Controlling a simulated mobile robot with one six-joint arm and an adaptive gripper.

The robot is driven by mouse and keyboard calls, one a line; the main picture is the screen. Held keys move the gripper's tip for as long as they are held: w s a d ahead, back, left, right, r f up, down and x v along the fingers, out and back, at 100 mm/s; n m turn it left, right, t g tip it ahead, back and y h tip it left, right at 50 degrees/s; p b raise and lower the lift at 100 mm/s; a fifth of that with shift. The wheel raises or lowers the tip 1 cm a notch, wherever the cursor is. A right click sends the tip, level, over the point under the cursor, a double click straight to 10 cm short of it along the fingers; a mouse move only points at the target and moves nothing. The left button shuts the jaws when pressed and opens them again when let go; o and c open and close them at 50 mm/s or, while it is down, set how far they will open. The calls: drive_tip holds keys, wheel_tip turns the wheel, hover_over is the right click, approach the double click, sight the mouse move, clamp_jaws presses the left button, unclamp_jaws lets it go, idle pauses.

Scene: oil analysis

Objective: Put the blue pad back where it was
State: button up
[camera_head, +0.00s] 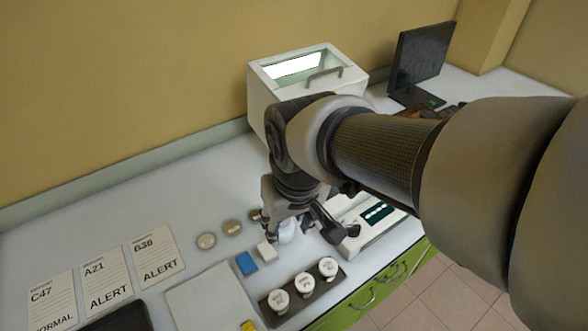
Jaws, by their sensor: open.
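The blue pad (246,263) lies flat on the white bench, left of my gripper and apart from it. A white pad (267,251) lies just right of the blue one. My gripper (302,232) points down over the bench, open, to the right of both pads. A pale bluish-white object (288,231) shows between or behind its fingers. My arm hides part of the bench behind it, and I cannot tell whether the fingers touch that object.
A dark rack (297,303) with white-capped jars stands in front. Several round tan discs (206,241) lie behind the pads. Report cards (106,280) and a blank pale sheet (212,299) lie left. A white device (376,216) stands right, a glass-topped box (258,95) and monitor (420,62) behind.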

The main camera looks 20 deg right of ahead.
drive_tip(key=s+d+r+m+t, duration=0.1)
drive_tip(key=s+d+r, duration=0.1)
drive_tip(key=s, duration=0.7)
drive_tip(key=shift+s+d+r+t, duration=0.15)
drive_tip(key=shift+d+r+t, duration=0.25)
drive_tip(key=shift+d, duration=0.5)
